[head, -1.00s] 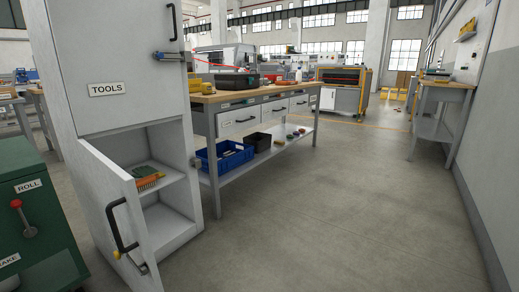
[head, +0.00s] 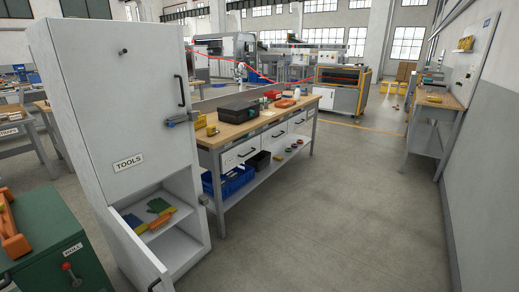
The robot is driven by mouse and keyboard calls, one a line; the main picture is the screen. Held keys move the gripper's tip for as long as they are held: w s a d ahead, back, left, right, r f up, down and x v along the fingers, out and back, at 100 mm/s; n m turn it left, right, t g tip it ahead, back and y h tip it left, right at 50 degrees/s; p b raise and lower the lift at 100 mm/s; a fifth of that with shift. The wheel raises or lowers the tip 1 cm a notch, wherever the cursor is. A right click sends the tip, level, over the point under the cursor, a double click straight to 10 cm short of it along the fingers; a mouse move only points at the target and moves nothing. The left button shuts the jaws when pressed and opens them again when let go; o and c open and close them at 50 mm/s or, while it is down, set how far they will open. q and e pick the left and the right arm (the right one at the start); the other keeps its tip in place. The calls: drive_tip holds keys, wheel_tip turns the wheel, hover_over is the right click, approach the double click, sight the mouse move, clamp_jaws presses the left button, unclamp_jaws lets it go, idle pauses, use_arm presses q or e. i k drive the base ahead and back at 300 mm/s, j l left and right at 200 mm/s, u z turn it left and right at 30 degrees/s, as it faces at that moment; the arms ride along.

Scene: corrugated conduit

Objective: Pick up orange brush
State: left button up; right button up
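An orange brush-like item (head: 146,227) lies on the shelf inside the open lower compartment of the white TOOLS cabinet (head: 110,95). It is small, and its outline blends with a yellow item (head: 163,216) beside it. A green item (head: 158,205) lies behind, and a blue-green one (head: 133,221) lies to the left. The lower cabinet door (head: 138,255) stands open toward me and hides the front left of the compartment. Neither of my grippers is in view.
A green machine (head: 50,240) with an orange tool (head: 12,228) on top stands at the left, close to the cabinet. A workbench (head: 235,132) stands behind the cabinet, with a blue crate (head: 230,181) on its lower shelf. The floor (head: 330,220) to the right is clear.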

sight(157, 225)
drive_tip(key=u, duration=1.2)
